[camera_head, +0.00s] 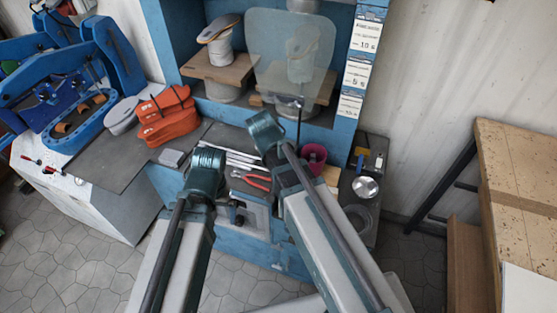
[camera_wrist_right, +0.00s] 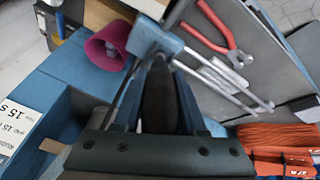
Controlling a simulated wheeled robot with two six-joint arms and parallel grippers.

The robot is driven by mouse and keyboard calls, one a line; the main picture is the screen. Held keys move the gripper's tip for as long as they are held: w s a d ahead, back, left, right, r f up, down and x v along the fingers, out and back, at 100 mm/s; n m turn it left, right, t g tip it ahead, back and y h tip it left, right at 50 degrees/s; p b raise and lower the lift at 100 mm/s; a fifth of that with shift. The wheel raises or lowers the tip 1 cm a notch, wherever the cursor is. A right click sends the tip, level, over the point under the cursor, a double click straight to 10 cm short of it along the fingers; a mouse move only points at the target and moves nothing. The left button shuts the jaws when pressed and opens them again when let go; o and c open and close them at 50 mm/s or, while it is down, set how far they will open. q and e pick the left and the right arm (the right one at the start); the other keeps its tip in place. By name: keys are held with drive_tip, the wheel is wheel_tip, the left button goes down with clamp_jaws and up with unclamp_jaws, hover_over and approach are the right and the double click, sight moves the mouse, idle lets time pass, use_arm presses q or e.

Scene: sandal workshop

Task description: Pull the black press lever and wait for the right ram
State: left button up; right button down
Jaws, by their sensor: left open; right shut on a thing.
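The press is a blue frame (camera_head: 340,135) with two bays. My right gripper (camera_head: 266,132) is at its front; in the right wrist view its two fingers (camera_wrist_right: 160,118) are closed around the black press lever (camera_wrist_right: 160,92), beside a blue block (camera_wrist_right: 153,40). The lever's grip is partly hidden by the fingers. The right ram (camera_head: 303,45) shows blurred behind a clear guard (camera_head: 265,55) in the right bay; its exact height cannot be told. My left gripper (camera_head: 208,160) is open and empty over the bench front, apart from the lever.
Red pliers (camera_head: 252,179) and metal rods (camera_head: 240,158) lie between the grippers. A sandal (camera_head: 218,28) rests on a white last in the left bay.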

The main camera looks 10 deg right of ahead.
drive_tip(key=shift+s+a+f+t+h+b, duration=0.2)
drive_tip(key=shift+s+f+t+h+b, duration=0.05)
drive_tip(key=shift+s+t+h+b, duration=0.1)
idle(0.3)
drive_tip(key=shift+c, duration=2.3)
unclamp_jaws()
drive_tip(key=shift+r, duration=0.1)
drive_tip(key=shift+r+p, duration=0.25)
drive_tip(key=shift+p, duration=0.1)
drive_tip(key=p+v, duration=1.1)
drive_tip(key=v, duration=0.2)
drive_tip(key=shift+s, duration=0.2)
drive_tip(key=shift+a, duration=0.1)
